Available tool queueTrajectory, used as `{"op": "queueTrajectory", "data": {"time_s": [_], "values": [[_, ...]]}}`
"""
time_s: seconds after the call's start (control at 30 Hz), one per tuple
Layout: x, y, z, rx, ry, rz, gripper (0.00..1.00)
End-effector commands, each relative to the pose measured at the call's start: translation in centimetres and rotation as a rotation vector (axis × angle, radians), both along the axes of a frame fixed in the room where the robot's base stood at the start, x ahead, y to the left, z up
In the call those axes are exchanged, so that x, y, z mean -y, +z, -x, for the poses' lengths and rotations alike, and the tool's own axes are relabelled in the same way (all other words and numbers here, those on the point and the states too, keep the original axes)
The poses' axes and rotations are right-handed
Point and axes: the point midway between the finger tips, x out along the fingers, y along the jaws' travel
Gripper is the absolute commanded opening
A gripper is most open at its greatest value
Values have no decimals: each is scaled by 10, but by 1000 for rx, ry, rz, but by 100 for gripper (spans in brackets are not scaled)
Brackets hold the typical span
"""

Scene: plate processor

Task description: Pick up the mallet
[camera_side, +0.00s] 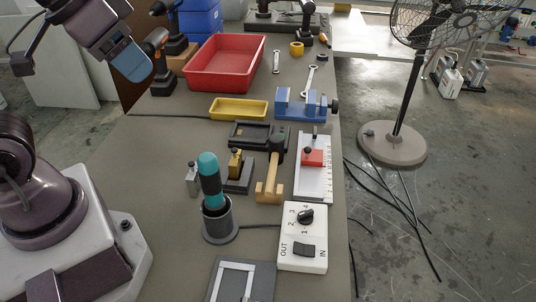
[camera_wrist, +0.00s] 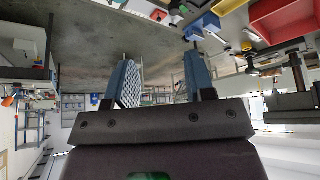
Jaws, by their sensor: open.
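The mallet (camera_side: 273,170) is on the grey bench in the side view, right of the middle. It has a pale wooden shaft, a wider wooden part at the near end and a dark part at the far end. My gripper (camera_side: 136,68) is in the air at the upper left of the side view, well apart from the mallet. In the wrist view, my gripper's (camera_wrist: 159,56) two blue fingers stand apart with nothing between them. I cannot make out the mallet in the wrist view.
Close around the mallet are a teal-handled tool in a dark cup (camera_side: 220,225), a white board with a red block (camera_side: 313,178), a white switch box (camera_side: 302,240) and a black stand (camera_side: 239,178). A blue vise (camera_side: 300,106), yellow tray (camera_side: 238,108) and red bin (camera_side: 226,62) lie farther back.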

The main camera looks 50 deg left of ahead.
Motion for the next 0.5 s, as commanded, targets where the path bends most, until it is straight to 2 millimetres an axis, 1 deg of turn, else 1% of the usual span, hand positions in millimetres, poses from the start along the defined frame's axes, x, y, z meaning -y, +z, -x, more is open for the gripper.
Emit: {"op": "queueTrajectory", "data": {"time_s": [0.07, 0.17, 0.27, 0.33, 0.37, 0.5], "values": [[0, 1, 0, 1, 0, 0, 49], [0, 11, -1, 3, 0, 0, 49], [0, 33, -1, 6, 0, 0, 49], [0, 52, -1, 7, 0, 0, 49], [0, 55, -3, 0, 5, 13, 49], [-2, 57, -27, -31, 79, 111, 49]]}}
